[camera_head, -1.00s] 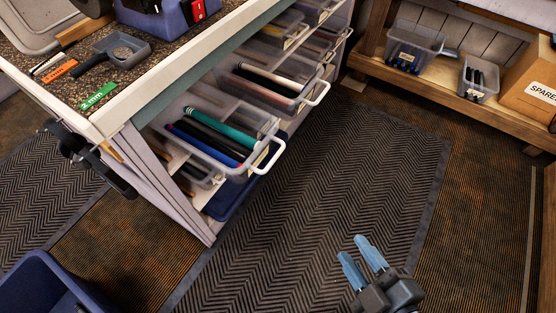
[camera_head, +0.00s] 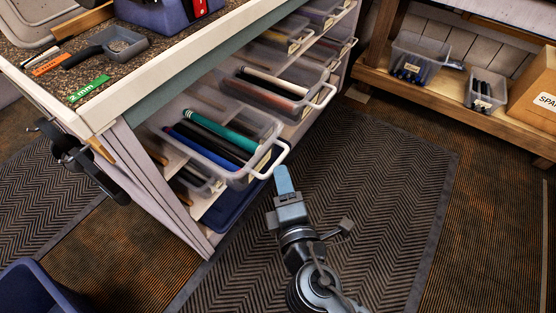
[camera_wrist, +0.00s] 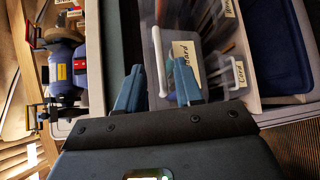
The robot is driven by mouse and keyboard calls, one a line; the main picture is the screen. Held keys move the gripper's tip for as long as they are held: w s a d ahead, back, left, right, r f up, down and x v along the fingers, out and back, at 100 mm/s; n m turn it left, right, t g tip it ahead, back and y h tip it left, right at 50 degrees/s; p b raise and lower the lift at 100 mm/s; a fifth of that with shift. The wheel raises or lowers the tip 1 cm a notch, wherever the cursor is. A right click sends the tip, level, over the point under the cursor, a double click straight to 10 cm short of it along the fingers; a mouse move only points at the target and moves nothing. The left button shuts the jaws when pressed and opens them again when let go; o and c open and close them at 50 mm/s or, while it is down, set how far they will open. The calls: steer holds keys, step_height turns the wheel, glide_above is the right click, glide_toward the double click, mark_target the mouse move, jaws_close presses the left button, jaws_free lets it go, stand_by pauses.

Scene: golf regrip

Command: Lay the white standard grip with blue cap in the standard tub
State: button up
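My gripper (camera_head: 284,183) is in front of the lower pulled-out clear tub (camera_head: 243,178), close to its white handle (camera_head: 277,160). In the wrist view my gripper (camera_wrist: 158,86) is open, its two blue fingers apart. A white tub handle (camera_wrist: 158,62) shows between them; contact cannot be told. Beside it is a tub label (camera_wrist: 186,60) ending in "dard". The lower tub holds teal, black and blue grips. A white grip (camera_head: 262,78) lies with darker and reddish grips in the tub above (camera_head: 300,103). No blue cap can be made out on it.
More clear tubs (camera_head: 285,40) fill the rack above. Another label (camera_wrist: 240,75) reads "Cord". A blue bin (camera_head: 28,290) stands at lower left. A low wooden shelf (camera_head: 440,97) at the right holds small tubs and a cardboard box. The mat (camera_head: 385,200) is clear.

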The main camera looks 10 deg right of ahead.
mark_target(278, 160)
steer(key=w, duration=0.4)
steer(key=w+f, duration=0.1)
steer(key=w, duration=0.1)
steer(key=shift+w, duration=0.2)
steer(key=shift+c, duration=0.4)
jaws_close()
